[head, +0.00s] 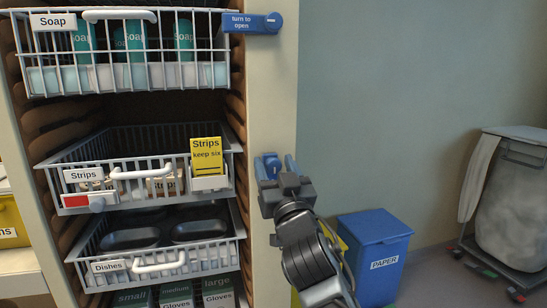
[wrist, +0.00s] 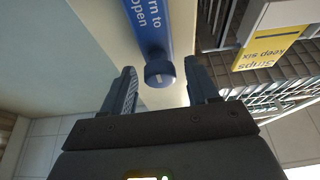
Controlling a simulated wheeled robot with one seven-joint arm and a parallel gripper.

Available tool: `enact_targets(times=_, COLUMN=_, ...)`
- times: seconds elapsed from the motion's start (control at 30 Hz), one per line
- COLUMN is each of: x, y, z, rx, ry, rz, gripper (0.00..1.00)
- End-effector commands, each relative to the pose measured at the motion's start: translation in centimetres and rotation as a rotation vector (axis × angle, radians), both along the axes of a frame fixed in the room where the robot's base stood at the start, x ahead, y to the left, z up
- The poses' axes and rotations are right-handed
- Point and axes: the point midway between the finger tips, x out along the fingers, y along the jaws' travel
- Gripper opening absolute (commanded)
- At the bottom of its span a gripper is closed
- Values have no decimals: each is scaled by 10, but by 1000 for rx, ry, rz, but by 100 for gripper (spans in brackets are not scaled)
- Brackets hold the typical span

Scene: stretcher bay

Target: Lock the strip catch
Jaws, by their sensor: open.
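The strip catch is a blue bar with a round knob (wrist: 160,74) at its end, mounted on the post beside the Strips basket (head: 140,190). In the wrist view its bar (wrist: 146,25) runs up from the knob; the Strips card appears upside down there, so the bar hangs down, not across the basket. In the head view only its blue top (head: 268,166) shows; my gripper hides the rest. My gripper (wrist: 160,90) is open, with one finger on each side of the knob and gaps visible. I cannot tell how deep the fingers reach.
The upper blue catch (head: 252,22) lies level across the Soap basket (head: 125,77). A Dishes basket (head: 160,262) is below. The Strips basket carries a yellow card (head: 206,155) and a red tag (head: 76,201). A blue paper bin (head: 375,250) stands right of the post.

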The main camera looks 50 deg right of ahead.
Motion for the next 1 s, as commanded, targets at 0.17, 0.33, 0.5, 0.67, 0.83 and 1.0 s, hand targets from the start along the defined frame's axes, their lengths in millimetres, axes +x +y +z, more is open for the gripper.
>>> enact_targets(times=0.17, x=9, y=-5, z=5, rx=0, ry=0, rz=1, gripper=59)
enact_targets(times=0.33, x=9, y=-6, z=4, rx=0, ry=0, rz=1, gripper=59)
enact_targets(times=0.5, x=9, y=-6, z=4, rx=0, ry=0, rz=1, gripper=52)
enact_targets(times=0.67, x=9, y=-6, z=4, rx=0, ry=0, rz=1, gripper=36)
enact_targets(times=0.83, x=9, y=-6, z=4, rx=0, ry=0, rz=1, gripper=20)
enact_targets(times=1.0, x=9, y=-6, z=4, rx=0, ry=0, rz=1, gripper=4)
